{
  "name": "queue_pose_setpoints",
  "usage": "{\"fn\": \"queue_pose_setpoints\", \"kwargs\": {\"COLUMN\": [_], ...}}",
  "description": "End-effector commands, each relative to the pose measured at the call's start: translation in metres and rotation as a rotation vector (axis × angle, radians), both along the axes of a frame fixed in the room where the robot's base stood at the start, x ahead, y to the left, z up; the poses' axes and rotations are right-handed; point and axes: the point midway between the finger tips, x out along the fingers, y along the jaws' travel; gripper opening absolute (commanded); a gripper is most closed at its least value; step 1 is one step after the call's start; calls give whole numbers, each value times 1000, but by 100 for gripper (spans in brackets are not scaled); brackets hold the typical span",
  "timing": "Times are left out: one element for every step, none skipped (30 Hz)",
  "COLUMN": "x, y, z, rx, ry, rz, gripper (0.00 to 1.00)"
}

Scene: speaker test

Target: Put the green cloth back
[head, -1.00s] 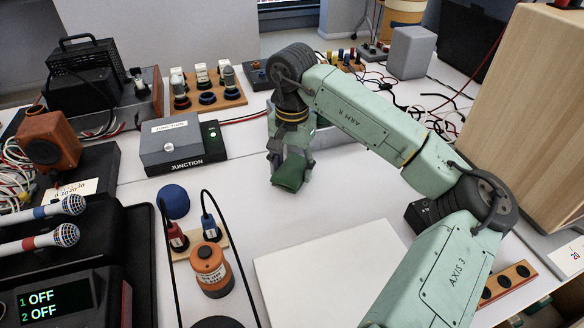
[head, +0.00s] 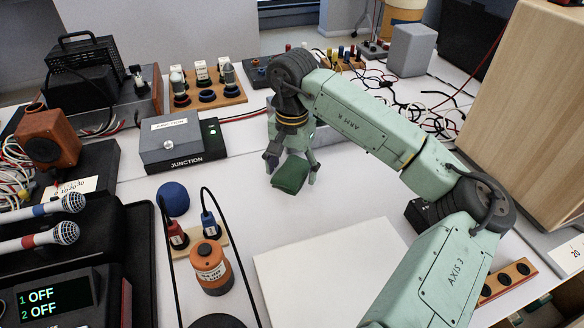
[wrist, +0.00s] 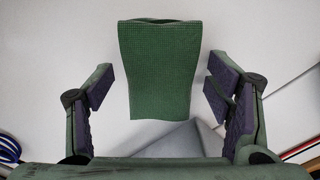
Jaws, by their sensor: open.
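The green cloth (head: 291,175) is a small folded piece with a waffle weave, over the white table between my gripper's fingers. My gripper (head: 292,168) is open, its fingers spread on either side of the cloth. In the wrist view the cloth (wrist: 160,75) hangs in the middle of the picture, with clear gaps to both dark finger pads of my gripper (wrist: 161,95). I cannot tell whether its lower edge touches the table.
A grey junction box (head: 183,146) stands left of my gripper. A blue ball (head: 173,199), an orange canister (head: 211,268) and plugs with looped cables are nearer. A flat white board (head: 330,275) lies in front. Loose cables lie behind my arm.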

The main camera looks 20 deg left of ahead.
Motion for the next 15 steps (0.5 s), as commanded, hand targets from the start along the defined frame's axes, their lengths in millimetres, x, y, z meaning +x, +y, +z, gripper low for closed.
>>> {"fn": "queue_pose_setpoints", "kwargs": {"x": [0,0,0,0,0,1,1,1,1,1,1,1,1,1,1], "y": [0,0,0,0,0,0,0,0,0,0,0,0,0,0,0], "z": [0,1,2,4,6,8,12,16,24,30,37,46,53,60,69], "rx": [0,0,0,0,0,0,-1,-2,-2,-1,-1,-2,-2,-2,-1], "ry": [0,0,0,0,0,-2,-3,-3,-5,-4,-5,-4,-5,-5,-5], "rz": [0,0,0,0,0,0,-1,-1,0,0,0,-1,-1,-1,-1], "gripper": [73,73,73,73,73,73,73,73,73,73,73,73,73,73,73]}}
